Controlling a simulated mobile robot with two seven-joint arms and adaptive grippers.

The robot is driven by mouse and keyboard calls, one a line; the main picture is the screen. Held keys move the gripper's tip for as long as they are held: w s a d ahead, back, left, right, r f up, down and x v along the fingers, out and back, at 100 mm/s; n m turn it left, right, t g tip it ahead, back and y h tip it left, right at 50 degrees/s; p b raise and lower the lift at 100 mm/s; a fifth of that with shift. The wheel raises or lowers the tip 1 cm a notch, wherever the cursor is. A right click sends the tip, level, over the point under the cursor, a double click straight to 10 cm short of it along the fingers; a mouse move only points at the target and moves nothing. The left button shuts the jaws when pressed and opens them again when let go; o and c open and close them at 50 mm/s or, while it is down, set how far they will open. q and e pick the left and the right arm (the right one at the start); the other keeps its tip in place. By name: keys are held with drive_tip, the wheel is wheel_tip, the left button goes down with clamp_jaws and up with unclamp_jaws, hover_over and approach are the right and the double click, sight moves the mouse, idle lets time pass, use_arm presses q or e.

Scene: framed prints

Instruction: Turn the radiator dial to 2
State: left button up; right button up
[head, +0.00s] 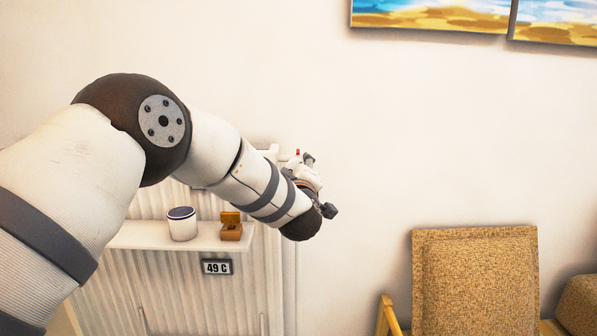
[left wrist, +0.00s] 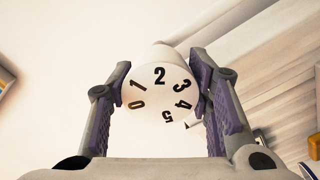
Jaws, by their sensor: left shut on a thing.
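The white radiator dial (left wrist: 160,92) shows in the left wrist view, with black numbers 0 to 5 on its face. The 2 is at the top of the face, and the 5 is at the lower right. A small dark pointer mark (left wrist: 191,125) sits just outside the lower right edge, nearest the 5 and 4. My left gripper (left wrist: 160,65) is shut on the dial, one purple-padded finger on each side. My right gripper is not in view.
The white ribbed radiator (head: 180,280) has a shelf (head: 140,237) carrying a white tin (head: 182,225) and a small open wooden box (head: 231,228). A display (head: 217,267) reads 49 C. A tan chair (head: 475,280) stands right. Beach prints (head: 430,14) hang above.

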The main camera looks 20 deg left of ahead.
use_arm(q)
drive_tip(key=o, duration=1.2)
drive_tip(key=shift+f, duration=0.1)
drive_tip(key=shift+c, duration=0.2)
drive_tip(key=v, duration=1.2)
drive_tip(key=s+a+f+m+g+h, duration=0.15)
drive_tip(key=s+f+m+g, duration=0.4)
drive_tip(key=f, duration=0.85)
drive_tip(key=s+a+f+m+g+h, duration=0.1)
drive_tip(key=s+f+m+g+h, duration=0.15)
drive_tip(key=s+f, duration=0.85)
drive_tip(key=s+a+f+m+g, duration=0.1)
drive_tip(key=s+f, duration=0.4)
drive_tip(key=s, duration=0.5)
drive_tip(key=s+a+f+m+g, duration=0.1)
drive_tip(key=s+f+g, duration=0.4)
drive_tip(key=s, duration=0.5)
drive_tip(key=s+a+f+m+g+h, duration=0.1)
drive_tip(key=s+a+f+m+g, duration=0.1)
drive_tip(key=s, duration=0.8)
wheel_tip(320, 180, down, 3)
drive_tip(key=m+g, duration=0.1)
drive_tip(key=g, duration=0.1)
drive_tip(key=shift+f+m+g, duration=0.25)
drive_tip(key=shift+m+g, duration=0.05)
drive_tip(key=shift+g, duration=0.1)
